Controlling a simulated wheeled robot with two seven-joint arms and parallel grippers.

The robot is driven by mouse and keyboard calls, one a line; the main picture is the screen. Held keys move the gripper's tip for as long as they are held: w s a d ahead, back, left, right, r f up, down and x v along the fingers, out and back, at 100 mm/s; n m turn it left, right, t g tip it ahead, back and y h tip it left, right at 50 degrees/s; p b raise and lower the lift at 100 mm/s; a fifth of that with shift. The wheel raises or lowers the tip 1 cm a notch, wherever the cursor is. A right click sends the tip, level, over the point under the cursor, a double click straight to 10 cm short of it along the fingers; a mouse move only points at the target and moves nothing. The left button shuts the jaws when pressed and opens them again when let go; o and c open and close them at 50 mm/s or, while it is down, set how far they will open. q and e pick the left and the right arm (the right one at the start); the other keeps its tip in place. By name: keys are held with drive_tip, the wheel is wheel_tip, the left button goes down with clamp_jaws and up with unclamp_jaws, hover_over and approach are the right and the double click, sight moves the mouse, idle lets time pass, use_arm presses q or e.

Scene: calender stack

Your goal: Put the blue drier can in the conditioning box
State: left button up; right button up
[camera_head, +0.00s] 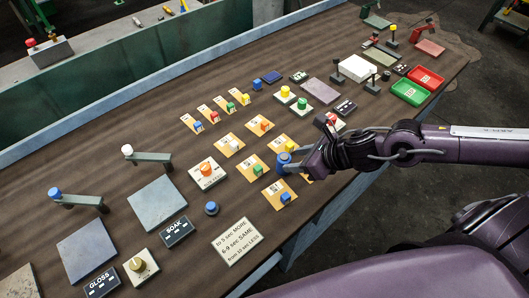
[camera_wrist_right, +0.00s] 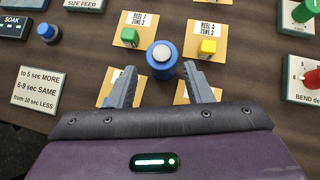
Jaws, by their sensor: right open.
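A blue can with a grey top (camera_wrist_right: 162,58) stands upright on the brown table among the orange reel cards, and it also shows in the head view (camera_head: 284,160). My right gripper (camera_wrist_right: 160,76) is open, with its two fingers on either side of the can's near edge. It also shows in the head view (camera_head: 297,168), just right of the can. I cannot tell whether a finger touches the can. No label marks the conditioning box; a white box (camera_head: 357,68) stands toward the table's far right. My left gripper is not in view.
Orange cards with small coloured blocks (camera_head: 262,125) surround the can closely. A red tray (camera_head: 425,78) and a green tray (camera_head: 409,92) lie at the right. A small blue knob (camera_head: 211,208) and a timing sign (camera_head: 238,241) are nearer the front. Bare table shows left of the cards.

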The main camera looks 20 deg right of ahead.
sight(288, 159)
drive_tip(key=shift+w, duration=0.15)
drive_tip(key=shift+w+a+f, duration=0.35)
drive_tip(key=shift+w+f, duration=0.15)
drive_tip(key=shift+f, duration=0.15)
drive_tip(key=shift+w+a+f, duration=0.35)
drive_tip(key=shift+w+f, duration=0.2)
drive_tip(key=p+x, duration=0.1)
drive_tip(key=x, duration=0.1)
drive_tip(key=shift+w+a+f+p, duration=0.1)
drive_tip(key=shift+w+f+p, duration=0.15)
drive_tip(key=shift+f+p, duration=0.05)
drive_tip(key=shift+w+a+f, duration=0.25)
drive_tip(key=shift+w+f, duration=0.05)
drive_tip(key=shift+f, duration=0.25)
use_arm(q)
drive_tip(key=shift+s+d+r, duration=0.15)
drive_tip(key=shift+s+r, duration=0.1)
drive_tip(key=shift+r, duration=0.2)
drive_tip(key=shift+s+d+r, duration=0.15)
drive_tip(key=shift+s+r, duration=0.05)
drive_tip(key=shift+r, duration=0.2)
